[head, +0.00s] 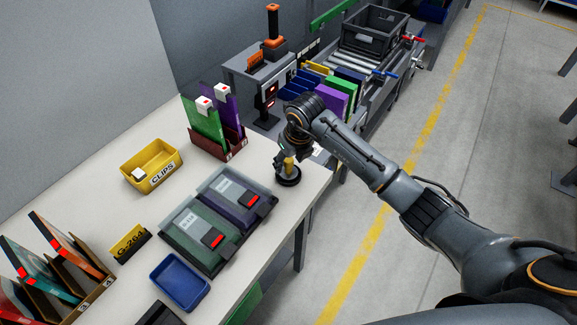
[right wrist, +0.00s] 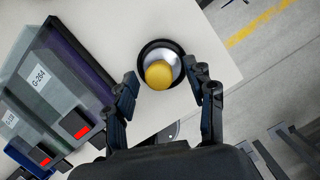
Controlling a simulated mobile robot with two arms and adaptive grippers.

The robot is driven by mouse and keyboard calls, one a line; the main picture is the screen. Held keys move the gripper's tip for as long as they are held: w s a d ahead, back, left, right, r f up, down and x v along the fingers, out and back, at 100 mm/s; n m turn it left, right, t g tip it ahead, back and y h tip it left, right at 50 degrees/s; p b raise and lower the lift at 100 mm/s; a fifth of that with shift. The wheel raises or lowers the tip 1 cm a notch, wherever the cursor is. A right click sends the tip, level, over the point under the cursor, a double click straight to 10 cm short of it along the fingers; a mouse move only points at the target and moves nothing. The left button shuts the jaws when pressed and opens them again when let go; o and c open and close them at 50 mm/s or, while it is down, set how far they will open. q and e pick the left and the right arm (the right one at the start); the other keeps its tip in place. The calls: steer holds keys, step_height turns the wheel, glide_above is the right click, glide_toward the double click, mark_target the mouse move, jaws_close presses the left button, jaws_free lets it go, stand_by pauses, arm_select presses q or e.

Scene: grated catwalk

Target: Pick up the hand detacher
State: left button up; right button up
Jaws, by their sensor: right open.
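The hand detacher (head: 290,179) stands upright on the white table near its right edge. It has a round black base and a yellow knob on top. In the right wrist view the hand detacher (right wrist: 159,74) shows from above, with its metal dish and dark rim. My right gripper (head: 287,160) is right above it, partly hiding it in the head view. In the wrist view my right gripper (right wrist: 160,76) is open, with one finger on each side of the yellow knob and apart from it. My left gripper is not in view.
Two folder-like cases, one green (head: 198,228) and one purple (head: 235,200), lie left of the detacher. A yellow clips bin (head: 151,182), a blue tray (head: 180,284) and file racks share the white table (head: 100,200). A roller conveyor with a grey crate (head: 370,35) stands beyond.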

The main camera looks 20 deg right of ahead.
steer(key=shift+x, duration=1.05)
jaws_close()
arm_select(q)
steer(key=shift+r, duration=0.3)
arm_select(e)
steer(key=shift+w+r, duration=0.1)
steer(key=shift+r, duration=0.1)
